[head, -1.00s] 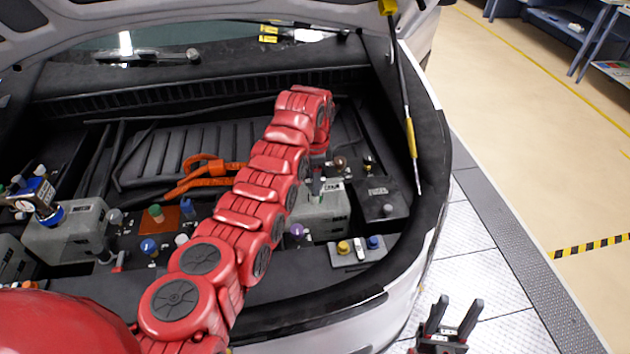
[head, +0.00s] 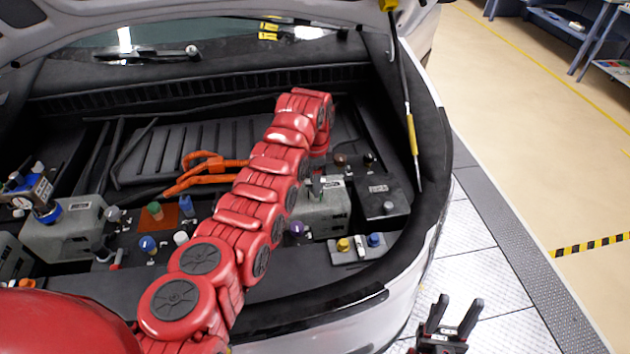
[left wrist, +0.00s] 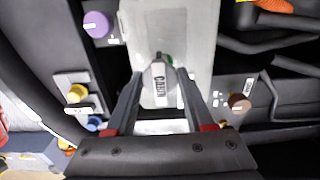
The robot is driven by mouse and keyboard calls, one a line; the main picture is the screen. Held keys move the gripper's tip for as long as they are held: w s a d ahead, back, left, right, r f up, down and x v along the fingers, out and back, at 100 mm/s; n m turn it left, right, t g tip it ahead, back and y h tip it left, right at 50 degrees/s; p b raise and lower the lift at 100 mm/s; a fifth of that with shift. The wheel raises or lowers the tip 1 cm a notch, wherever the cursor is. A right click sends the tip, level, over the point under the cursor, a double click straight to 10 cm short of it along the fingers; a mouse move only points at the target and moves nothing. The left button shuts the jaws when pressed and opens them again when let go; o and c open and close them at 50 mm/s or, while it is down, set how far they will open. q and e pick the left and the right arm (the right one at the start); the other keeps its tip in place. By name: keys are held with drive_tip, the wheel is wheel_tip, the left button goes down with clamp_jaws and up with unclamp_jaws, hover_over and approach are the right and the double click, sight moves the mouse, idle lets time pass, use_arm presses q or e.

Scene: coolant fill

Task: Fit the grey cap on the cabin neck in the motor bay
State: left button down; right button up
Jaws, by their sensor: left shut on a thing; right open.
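My left gripper (left wrist: 163,108) is shut on a small grey piece, which looks like the grey cap (left wrist: 157,72), over a light grey tank (left wrist: 192,30) in the motor bay. A CABIN label shows between the fingers. A bit of green (left wrist: 167,58) shows just beyond the cap. The cabin neck is hidden, so I cannot tell whether the cap touches it. In the head view the grey tank (head: 328,217) stands right of my red arm, which mostly hides the gripper. My right gripper (head: 457,305) is open and empty, outside the car over the floor plates.
A purple cap (head: 297,229), a yellow cap (head: 343,245), a blue cap (head: 375,239) and a brown cap (head: 340,160) surround the tank. A black box (head: 380,200) stands to its right. Orange cables (head: 205,172) lie left of my arm. A lid strut (head: 408,110) rises at the right.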

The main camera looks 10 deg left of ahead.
use_arm(q)
drive_tip(key=shift+f+b, duration=0.3)
drive_tip(key=shift+f, duration=0.3)
drive_tip(key=shift+c, duration=1)
unclamp_jaws()
drive_tip(key=shift+r, duration=0.1)
drive_tip(key=shift+r, duration=0.25)
wheel_tip(320, 180, up, 17)
drive_tip(key=shift+b, duration=0.4)
drive_tip(key=shift+o, duration=0.2)
drive_tip(key=shift+f, duration=0.1)
